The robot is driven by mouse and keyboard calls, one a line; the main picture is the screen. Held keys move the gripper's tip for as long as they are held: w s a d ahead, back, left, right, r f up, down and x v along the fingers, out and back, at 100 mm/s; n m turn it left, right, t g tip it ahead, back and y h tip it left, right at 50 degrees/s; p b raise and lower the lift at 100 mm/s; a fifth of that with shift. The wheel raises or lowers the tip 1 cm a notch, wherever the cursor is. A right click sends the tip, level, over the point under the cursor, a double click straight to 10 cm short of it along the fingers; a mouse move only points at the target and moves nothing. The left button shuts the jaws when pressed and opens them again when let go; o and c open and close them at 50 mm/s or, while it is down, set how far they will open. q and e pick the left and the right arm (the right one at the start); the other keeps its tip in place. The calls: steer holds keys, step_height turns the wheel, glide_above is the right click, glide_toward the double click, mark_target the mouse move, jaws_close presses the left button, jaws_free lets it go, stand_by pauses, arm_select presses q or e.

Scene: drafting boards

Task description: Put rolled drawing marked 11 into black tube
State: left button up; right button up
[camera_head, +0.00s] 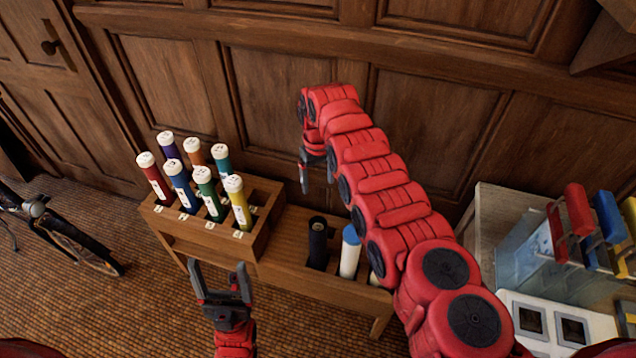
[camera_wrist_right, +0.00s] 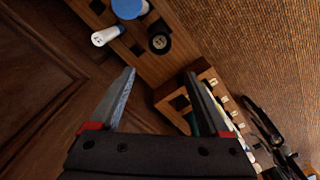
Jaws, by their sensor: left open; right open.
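Rolled drawings with white caps stand upright in a wooden rack (camera_head: 207,238): red (camera_head: 157,181), purple (camera_head: 172,152), orange (camera_head: 194,156), teal (camera_head: 222,160), blue (camera_head: 181,190), green (camera_head: 208,196) and yellow (camera_head: 239,206). Their cap marks are too small to read, so I cannot tell which is 11. The black tube (camera_head: 317,243) stands in the lower bench; it also shows in the right wrist view (camera_wrist_right: 159,42). My right gripper (camera_head: 317,175) is open and empty, above and behind the bench. My left gripper (camera_head: 219,268) is open and empty, in front of the rack.
A white tube with a blue top (camera_head: 350,252) stands beside the black tube. Another pale tube (camera_head: 376,279) is partly hidden by my right arm. A wood-panelled wall (camera_head: 275,85) is close behind. A clear bin with coloured handles (camera_head: 530,240) stands right; a bicycle (camera_head: 75,240) is left.

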step_height(320, 180, up, 14)
steer(key=p, duration=0.1)
steer(key=shift+r+p, duration=0.15)
steer(key=shift+p, duration=0.25)
stand_by(0.6)
